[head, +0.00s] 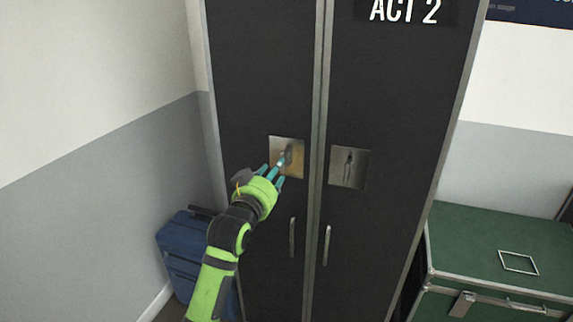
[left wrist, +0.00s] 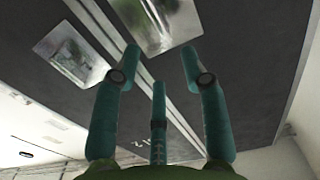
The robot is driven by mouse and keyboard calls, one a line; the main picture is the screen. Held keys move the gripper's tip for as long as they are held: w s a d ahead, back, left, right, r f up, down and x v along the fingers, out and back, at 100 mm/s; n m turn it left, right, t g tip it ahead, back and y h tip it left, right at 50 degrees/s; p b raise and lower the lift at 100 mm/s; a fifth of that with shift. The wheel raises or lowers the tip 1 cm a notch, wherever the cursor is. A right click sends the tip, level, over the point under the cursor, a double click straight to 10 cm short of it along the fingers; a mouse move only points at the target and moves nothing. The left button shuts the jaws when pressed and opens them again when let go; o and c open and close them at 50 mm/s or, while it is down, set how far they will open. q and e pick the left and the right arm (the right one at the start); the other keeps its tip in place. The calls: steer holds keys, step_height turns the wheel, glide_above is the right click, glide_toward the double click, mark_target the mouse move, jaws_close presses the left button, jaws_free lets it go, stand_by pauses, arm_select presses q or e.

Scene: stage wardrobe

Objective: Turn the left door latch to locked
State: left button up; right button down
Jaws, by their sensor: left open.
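The left door latch (head: 290,146) is a small dark lever on a shiny metal plate on the left door of a tall black cabinet. It looks roughly upright or slightly tilted, and my fingers partly cover it. My left gripper (head: 275,168) has teal fingers, open and spread, in front of the lower left part of that plate. I cannot tell whether a fingertip touches the lever. In the left wrist view, the left latch plate (left wrist: 165,18) is at the top, beyond the open fingers. My right gripper is not in view.
A matching right latch plate (head: 348,167) is on the right door, with an upright lever. Two vertical handles (head: 292,237) (head: 326,245) sit below. A blue suitcase (head: 180,250) stands at the lower left, and a green trunk (head: 500,250) at the right.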

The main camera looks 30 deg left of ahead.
arm_select(q)
steer(key=p+x, duration=0.1)
steer(key=x, duration=0.6)
steer(key=shift+f, duration=0.15)
jaws_close()
